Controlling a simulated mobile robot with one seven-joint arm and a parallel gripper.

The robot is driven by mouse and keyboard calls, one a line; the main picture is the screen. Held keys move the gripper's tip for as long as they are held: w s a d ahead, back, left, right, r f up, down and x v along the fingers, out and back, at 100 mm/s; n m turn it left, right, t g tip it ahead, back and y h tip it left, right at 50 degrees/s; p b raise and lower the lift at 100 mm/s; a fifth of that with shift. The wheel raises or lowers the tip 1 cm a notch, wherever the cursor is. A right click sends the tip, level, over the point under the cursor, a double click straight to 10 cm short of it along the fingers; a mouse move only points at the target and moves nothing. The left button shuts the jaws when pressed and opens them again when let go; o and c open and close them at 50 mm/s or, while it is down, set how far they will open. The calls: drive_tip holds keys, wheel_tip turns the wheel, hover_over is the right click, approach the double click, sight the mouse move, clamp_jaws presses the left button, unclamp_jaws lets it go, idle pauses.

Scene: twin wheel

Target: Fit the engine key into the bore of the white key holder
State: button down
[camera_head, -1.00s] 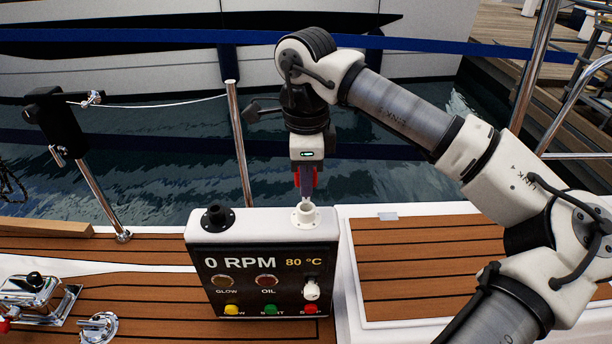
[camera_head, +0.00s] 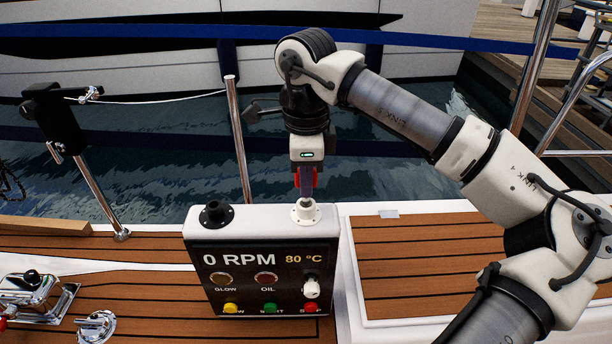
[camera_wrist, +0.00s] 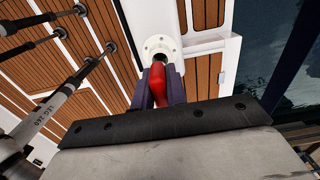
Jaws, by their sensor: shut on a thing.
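The white key holder (camera_head: 305,212) is a round flanged socket on top of the instrument panel, at its right end. It also shows in the wrist view (camera_wrist: 153,45), with its dark bore partly visible beyond the fingers. My gripper (camera_head: 306,192) points down directly above the holder. In the wrist view my gripper (camera_wrist: 160,82) is shut on the red engine key (camera_wrist: 158,88). The key's far end reaches the bore's near side in that view. Whether the tip is inside the bore or just over it, I cannot tell. Little red shows between the fingers in the head view.
The instrument panel (camera_head: 262,258) carries a 0 RPM display, several lamps and buttons, and a white knob. A black holder (camera_head: 216,214) stands on its top left. A steel post (camera_head: 240,150) rises behind the panel. Teak deck (camera_head: 430,270) lies clear at right.

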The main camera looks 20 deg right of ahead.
drive_tip(key=shift+f+b, duration=0.95)
drive_tip(key=shift+f, duration=0.3)
drive_tip(key=c, duration=1.3)
unclamp_jaws()
drive_tip(key=shift+c, duration=0.2)
drive_tip(key=shift+r, duration=0.1)
wheel_tip(320, 180, up, 14)
drive_tip(key=shift+f+p, duration=0.15)
drive_tip(key=shift+p, duration=0.2)
